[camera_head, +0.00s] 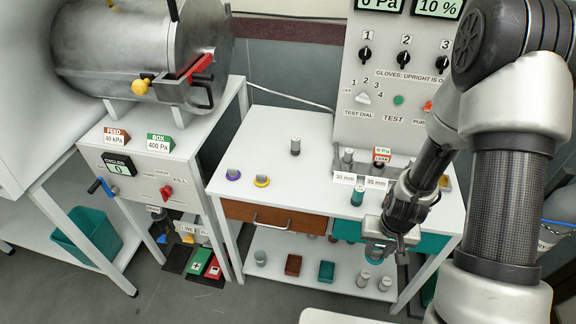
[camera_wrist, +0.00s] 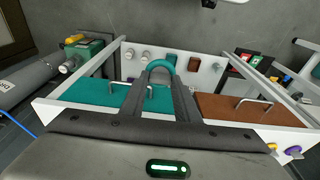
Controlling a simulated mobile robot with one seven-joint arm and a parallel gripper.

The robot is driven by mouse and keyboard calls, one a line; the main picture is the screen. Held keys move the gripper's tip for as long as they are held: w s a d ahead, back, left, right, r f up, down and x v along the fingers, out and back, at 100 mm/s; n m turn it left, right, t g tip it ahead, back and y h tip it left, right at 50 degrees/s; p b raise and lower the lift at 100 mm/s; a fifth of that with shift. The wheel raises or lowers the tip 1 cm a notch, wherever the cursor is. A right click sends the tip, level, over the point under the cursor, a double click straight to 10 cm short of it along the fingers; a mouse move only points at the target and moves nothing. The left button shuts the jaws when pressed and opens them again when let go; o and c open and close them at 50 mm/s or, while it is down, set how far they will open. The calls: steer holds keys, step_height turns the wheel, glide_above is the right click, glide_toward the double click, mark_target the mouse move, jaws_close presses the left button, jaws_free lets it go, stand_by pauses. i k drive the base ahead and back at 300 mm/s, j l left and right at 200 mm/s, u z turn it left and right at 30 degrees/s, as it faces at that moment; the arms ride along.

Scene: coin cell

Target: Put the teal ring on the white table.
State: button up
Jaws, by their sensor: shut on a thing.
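The teal ring (camera_wrist: 161,64) shows in the wrist view as an arc at my fingertips. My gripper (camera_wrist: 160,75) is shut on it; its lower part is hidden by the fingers. In the head view my gripper (camera_head: 384,252) hangs at the front of the white table (camera_head: 300,185), before the teal drawer (camera_head: 432,243). The ring cannot be made out clearly there. A purple ring (camera_head: 233,175) and a yellow ring (camera_head: 262,181), each with a grey piece, stand on the tabletop's left. A teal-sided cylinder (camera_head: 357,196) stands near its front right.
A grey cylinder (camera_head: 295,146) stands at the back of the tabletop, whose middle is clear. The control panel (camera_head: 385,110) rises behind. The brown drawer (camera_head: 275,216) has a handle in front. Several small pieces stand on the lower shelf (camera_head: 340,285).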

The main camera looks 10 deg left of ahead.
mark_target(257, 153)
steer(key=j, duration=1.85)
